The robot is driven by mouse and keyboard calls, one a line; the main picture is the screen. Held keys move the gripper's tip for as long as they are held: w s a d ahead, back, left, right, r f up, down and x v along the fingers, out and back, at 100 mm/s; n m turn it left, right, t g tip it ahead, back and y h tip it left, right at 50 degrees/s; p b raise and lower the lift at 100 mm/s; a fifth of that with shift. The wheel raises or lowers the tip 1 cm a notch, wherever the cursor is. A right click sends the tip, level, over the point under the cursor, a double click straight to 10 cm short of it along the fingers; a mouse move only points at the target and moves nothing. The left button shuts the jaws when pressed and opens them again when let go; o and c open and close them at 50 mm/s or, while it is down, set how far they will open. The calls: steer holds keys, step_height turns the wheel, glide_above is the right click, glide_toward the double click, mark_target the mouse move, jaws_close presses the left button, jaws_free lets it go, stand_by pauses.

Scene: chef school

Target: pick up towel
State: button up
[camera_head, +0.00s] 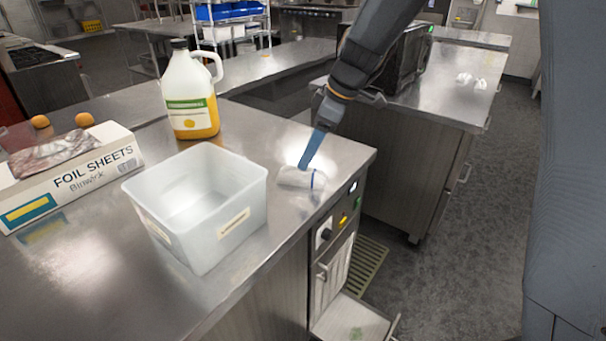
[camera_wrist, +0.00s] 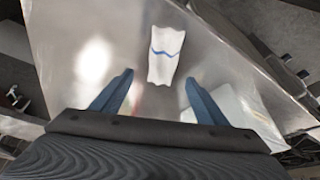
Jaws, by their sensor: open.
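The towel is a small white folded cloth with a blue stripe (camera_head: 296,179). It lies on the metal counter near its right corner, to the right of the plastic bin. In the wrist view, the towel (camera_wrist: 165,68) lies just ahead of the fingertips, roughly in line with the gap between them. My gripper (camera_head: 304,166) reaches down over the towel from the upper right, with its blue fingers at the towel's far side. In the wrist view, my gripper (camera_wrist: 158,79) is open with nothing between its fingers. The head view does not clearly show whether the fingertips touch the cloth.
A translucent plastic bin (camera_head: 150,217) stands close left of the towel. A jug of yellow liquid (camera_head: 189,95), a foil sheets box (camera_head: 75,178) and two oranges (camera_head: 84,119) are farther left. The counter edge is just right of the towel. An appliance (camera_head: 412,55) stands behind my arm.

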steer(key=shift+s+d+p+x, duration=0.15)
steer(key=shift+p+x, duration=0.3)
steer(key=shift+x, duration=0.85)
steer(key=shift+s+d+p+x, duration=0.15)
steer(key=shift+p+x, duration=0.3)
steer(key=shift+x, duration=0.85)
steer(key=shift+f, duration=0.15)
steer(key=c, duration=1.2)
steer(key=shift+r+b, duration=1.1)
steer(key=shift+r, duration=3.95)
steer(key=shift+c, duration=0.3)
